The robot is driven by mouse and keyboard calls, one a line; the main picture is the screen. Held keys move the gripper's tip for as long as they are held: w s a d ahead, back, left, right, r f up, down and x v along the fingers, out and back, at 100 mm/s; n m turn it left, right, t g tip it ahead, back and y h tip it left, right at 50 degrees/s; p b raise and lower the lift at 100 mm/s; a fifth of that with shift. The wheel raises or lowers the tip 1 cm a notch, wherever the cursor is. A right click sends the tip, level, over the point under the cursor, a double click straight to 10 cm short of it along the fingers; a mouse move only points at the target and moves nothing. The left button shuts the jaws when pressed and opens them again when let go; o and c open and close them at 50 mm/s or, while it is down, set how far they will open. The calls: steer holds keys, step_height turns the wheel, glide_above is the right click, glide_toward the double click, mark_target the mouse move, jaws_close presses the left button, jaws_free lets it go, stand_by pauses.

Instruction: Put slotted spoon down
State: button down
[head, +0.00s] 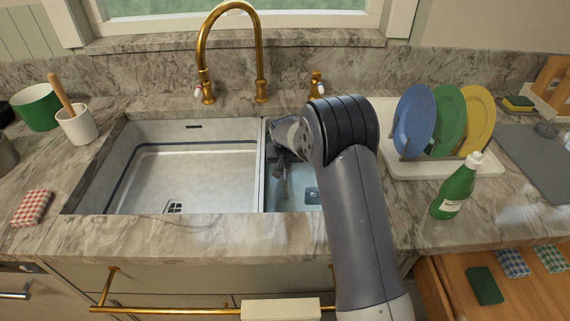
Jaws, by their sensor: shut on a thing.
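My gripper (283,180) points down into the smaller right-hand basin (298,197) of the sink. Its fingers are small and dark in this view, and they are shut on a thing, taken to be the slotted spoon. The spoon's outline cannot be made out clearly against the fingers and the basin. My arm hides the right part of this basin. Whether the spoon touches the basin floor cannot be told.
The large left basin (190,175) is empty. A brass faucet (232,20) stands behind the sink. On the right are a rack with plates (415,122) and a green bottle (455,190). An open drawer (520,295) juts out at lower right. A white crock (77,127) stands left.

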mark_target(285, 177)
steer(key=c, duration=1.5)
jaws_free()
steer(key=shift+r, duration=0.15)
steer(key=shift+r+p, duration=0.2)
steer(key=shift+p, duration=0.1)
steer(key=v, duration=1.2)
steer(key=shift+r, duration=0.35)
